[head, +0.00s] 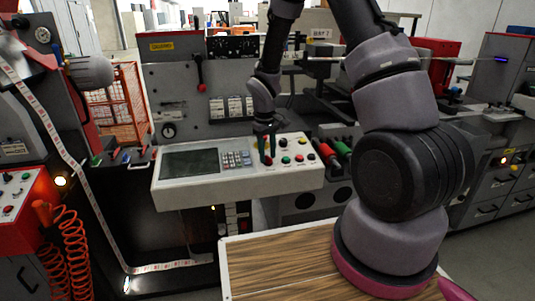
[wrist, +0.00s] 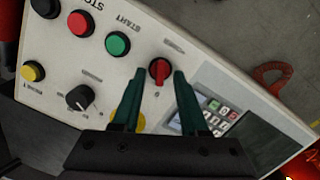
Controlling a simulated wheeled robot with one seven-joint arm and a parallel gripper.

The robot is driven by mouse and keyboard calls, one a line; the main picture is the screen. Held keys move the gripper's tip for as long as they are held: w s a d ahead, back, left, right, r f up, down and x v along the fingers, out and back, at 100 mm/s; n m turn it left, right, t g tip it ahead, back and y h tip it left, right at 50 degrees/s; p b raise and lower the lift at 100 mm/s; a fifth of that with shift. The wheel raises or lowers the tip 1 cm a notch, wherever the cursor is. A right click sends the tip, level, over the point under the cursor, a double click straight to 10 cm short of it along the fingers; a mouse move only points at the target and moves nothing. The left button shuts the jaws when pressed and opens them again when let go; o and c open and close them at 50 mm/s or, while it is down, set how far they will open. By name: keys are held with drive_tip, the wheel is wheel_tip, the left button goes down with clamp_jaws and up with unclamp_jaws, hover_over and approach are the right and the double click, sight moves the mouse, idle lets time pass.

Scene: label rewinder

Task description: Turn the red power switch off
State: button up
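The red power switch (wrist: 159,72) is a small rotary knob on the pale control panel (wrist: 190,45). In the wrist view its handle runs roughly up and down the picture, near a small mark that I cannot read surely. My gripper (wrist: 159,73) has two dark green fingers, open, one on each side of the switch. A gap shows between each finger and the knob. In the head view my gripper (head: 264,148) points down over the panel (head: 215,191), and the red switch (head: 268,160) shows at its fingertips, partly hidden.
Next to the switch are a green button (wrist: 118,43), a red button (wrist: 81,24), a black knob (wrist: 79,97) and a yellow button (wrist: 33,71). A keypad (head: 236,159) and dark screen (head: 190,161) lie left of my gripper in the head view. A wooden tabletop (head: 280,262) is in front.

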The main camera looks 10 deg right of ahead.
wheel_tip(320, 180, up, 11)
drive_tip(key=shift+s+a, duration=0.2)
drive_tip(key=shift+a, duration=0.1)
idle(0.4)
drive_tip(key=shift+f, duration=0.1)
wheel_tip(320, 180, up, 17)
drive_tip(key=m+t+y, duration=0.1)
drive_tip(key=m+t, duration=0.2)
drive_tip(key=m, duration=0.2)
hover_over(267, 162)
drive_tip(key=s+d, duration=0.5)
drive_tip(key=s, duration=0.4)
drive_tip(key=s+r+m+t+y, duration=0.1)
drive_tip(key=s+r+m+t, duration=0.1)
drive_tip(key=s+r, duration=0.2)
drive_tip(key=s+d+r+m+t, duration=0.1)
drive_tip(key=s+r, duration=0.3)
drive_tip(key=s, duration=0.5)
drive_tip(key=shift+d+m+t+y, duration=0.25)
drive_tip(key=shift+m+t+y, duration=0.15)
drive_tip(key=shift+m, duration=0.3)
drive_tip(key=shift+r, duration=0.1)
